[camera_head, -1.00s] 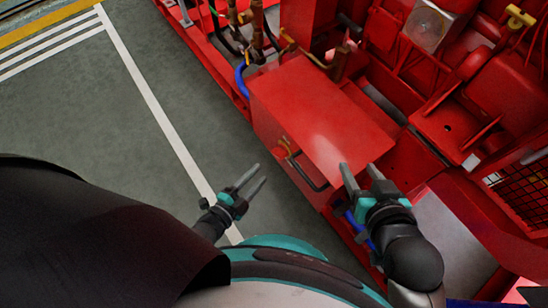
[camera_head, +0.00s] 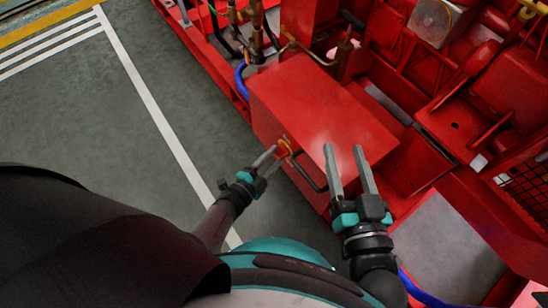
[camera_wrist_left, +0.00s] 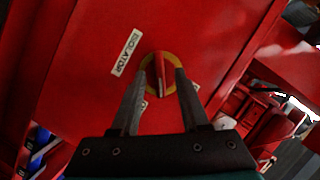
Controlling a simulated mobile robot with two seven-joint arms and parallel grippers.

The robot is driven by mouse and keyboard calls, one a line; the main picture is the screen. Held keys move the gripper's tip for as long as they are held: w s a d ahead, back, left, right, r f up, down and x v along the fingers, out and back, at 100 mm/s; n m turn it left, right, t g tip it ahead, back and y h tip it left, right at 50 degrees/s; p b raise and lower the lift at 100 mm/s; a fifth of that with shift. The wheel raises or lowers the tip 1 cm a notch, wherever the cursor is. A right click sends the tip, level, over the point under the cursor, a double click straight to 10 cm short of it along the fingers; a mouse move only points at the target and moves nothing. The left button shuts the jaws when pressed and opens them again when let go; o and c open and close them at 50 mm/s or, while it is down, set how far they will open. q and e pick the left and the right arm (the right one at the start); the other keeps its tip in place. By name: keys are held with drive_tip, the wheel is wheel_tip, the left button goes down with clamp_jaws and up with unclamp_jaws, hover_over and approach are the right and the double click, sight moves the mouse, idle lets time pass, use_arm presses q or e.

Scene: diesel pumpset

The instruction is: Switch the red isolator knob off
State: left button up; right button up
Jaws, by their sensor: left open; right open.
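The red isolator knob (camera_wrist_left: 160,72) sits on a yellow round plate on a red panel in the left wrist view. In the head view the knob with its yellow plate (camera_head: 284,147) shows on the side of the red box. My left gripper (camera_head: 268,159) is open at the front of the knob. In the left wrist view its two fingers (camera_wrist_left: 156,82) stand on either side of the knob; I cannot tell if they touch it. My right gripper (camera_head: 346,150) is open and empty above the right front part of the red box.
A white "ISOLATOR" label (camera_wrist_left: 126,53) is beside the knob. A dark handle (camera_head: 306,174) sticks out of the red box (camera_head: 310,100) right of the knob. Red machinery and pipes fill the back and right. The grey floor (camera_head: 90,110) at left is clear.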

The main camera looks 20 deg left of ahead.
use_arm(q)
drive_tip(key=shift+w+d, duration=0.1)
drive_tip(key=shift+w, duration=0.15)
drive_tip(key=shift+c, duration=0.2)
clamp_jaws()
idle(0.4)
